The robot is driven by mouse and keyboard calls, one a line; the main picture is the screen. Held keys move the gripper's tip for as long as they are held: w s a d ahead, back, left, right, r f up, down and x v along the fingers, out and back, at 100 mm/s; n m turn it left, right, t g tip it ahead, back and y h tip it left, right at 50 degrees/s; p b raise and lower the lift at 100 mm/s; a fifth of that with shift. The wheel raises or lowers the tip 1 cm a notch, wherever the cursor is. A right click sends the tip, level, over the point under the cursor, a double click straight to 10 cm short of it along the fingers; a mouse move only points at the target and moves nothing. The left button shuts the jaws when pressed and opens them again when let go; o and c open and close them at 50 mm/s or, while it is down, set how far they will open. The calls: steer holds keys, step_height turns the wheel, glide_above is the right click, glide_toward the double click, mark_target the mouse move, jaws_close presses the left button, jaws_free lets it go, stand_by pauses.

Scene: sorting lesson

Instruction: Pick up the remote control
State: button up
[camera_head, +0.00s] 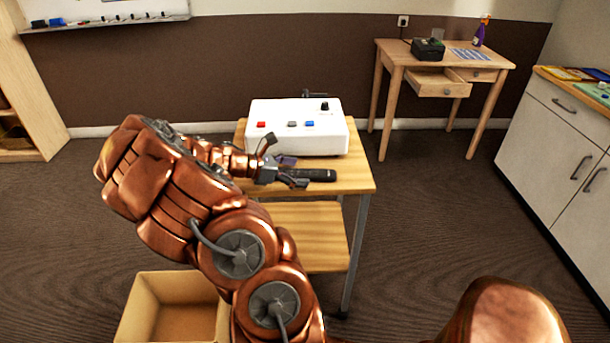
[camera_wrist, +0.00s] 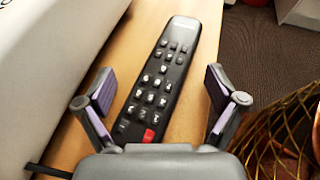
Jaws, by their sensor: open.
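The remote control (camera_wrist: 165,75) is black with pale buttons and one red button at its near end. It lies on the wooden side table (camera_head: 360,180), in front of a white box with coloured buttons. In the head view the remote (camera_head: 318,175) shows just right of my gripper (camera_head: 278,170). In the wrist view my gripper (camera_wrist: 160,105) is open, with its purple-padded fingers on either side of the near part of the remote. I see a gap between each pad and the remote. My gripper is empty.
The white button box (camera_head: 297,125) stands on the table close behind the remote. A cardboard box (camera_head: 170,305) sits on the floor in front. A desk with an open drawer (camera_head: 438,83) and white cabinets (camera_head: 560,150) stand to the right. The floor between is clear.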

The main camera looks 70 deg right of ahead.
steer(key=shift+c, duration=0.2)
steer(key=c, duration=1.5)
steer(key=shift+c, duration=0.2)
